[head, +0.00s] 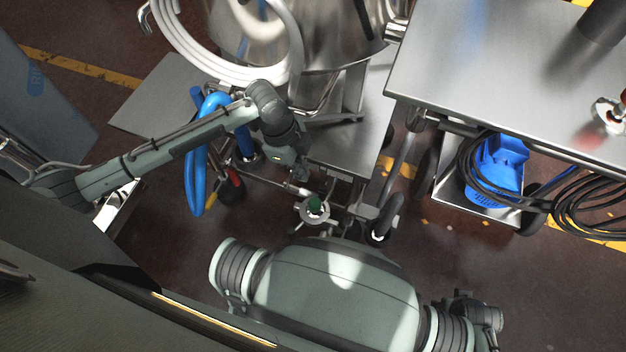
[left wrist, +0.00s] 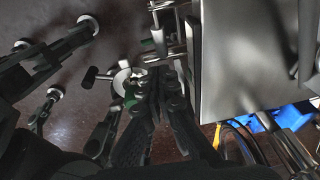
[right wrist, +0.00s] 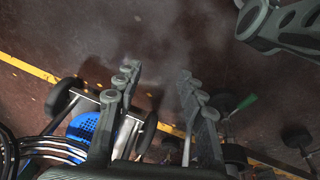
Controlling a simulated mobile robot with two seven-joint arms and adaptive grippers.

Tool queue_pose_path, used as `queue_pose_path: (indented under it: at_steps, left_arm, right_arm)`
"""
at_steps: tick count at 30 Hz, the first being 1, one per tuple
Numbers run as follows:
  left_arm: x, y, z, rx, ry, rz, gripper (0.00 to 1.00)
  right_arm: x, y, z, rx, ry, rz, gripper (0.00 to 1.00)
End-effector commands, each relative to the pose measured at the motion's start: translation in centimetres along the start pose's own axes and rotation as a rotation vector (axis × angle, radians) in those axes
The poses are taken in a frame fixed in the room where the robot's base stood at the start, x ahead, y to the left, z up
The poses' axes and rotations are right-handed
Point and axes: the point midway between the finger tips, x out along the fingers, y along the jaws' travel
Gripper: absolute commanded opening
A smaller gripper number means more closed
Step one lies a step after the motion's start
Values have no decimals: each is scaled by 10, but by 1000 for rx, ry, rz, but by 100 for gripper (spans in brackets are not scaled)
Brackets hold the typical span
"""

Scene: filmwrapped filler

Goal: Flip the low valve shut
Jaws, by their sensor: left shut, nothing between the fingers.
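The low valve (head: 312,210) has a pale round body and a green handle (head: 315,203). It sits low on the pipework under the steel vessel. My left gripper (head: 300,180) is just above and beside it. In the left wrist view my left gripper (left wrist: 165,88) is shut and empty, with its fingertips close to the green handle (left wrist: 131,96); I cannot tell whether they touch. In the right wrist view my right gripper (right wrist: 160,90) is open and empty, and the green handle (right wrist: 243,104) shows beyond it on the right.
A steel vessel (head: 330,30) with a coiled white hose (head: 190,60) stands at the top. A steel table (head: 480,70) is at the right, above a blue pump (head: 495,170) and coiled black cable (head: 590,205). A blue hose (head: 192,170) hangs left of the valve.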

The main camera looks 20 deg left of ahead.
Motion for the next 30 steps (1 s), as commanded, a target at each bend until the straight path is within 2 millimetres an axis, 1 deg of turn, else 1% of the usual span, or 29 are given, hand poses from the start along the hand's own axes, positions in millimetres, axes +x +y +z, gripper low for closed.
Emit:
queue_pose_path:
  at_steps: [9, 13, 17, 18, 21, 24, 27, 30]
  left_arm:
    - [1, 0, 0, 0, 0, 0, 0]
    - [9, 1, -1, -1, 2, 1, 0]
    - [30, 2, -1, -1, 1, 4, 0]
    - [37, 2, -1, -2, 2, 3, 0]
    - [57, 2, -1, -1, 2, 4, 0]
    - [74, 1, -1, -2, 1, 2, 0]
    - [87, 1, 0, -1, 1, 1, 0]
    - [96, 1, 0, 0, 0, 1, 0]
  right_arm:
    - [1, 0, 0, 0, -1, -1, 40]
    - [0, 0, -2, 2, 2, -1, 40]
    - [-4, -1, -6, 7, 5, -3, 40]
    - [-5, -1, -8, 10, 6, -4, 40]
    - [-16, 1, -17, 24, 20, -6, 40]
    - [-23, 1, -23, 31, 27, -8, 40]
    - [-28, 2, -28, 37, 33, -10, 40]
    - [-33, 2, -31, 41, 35, -11, 40]
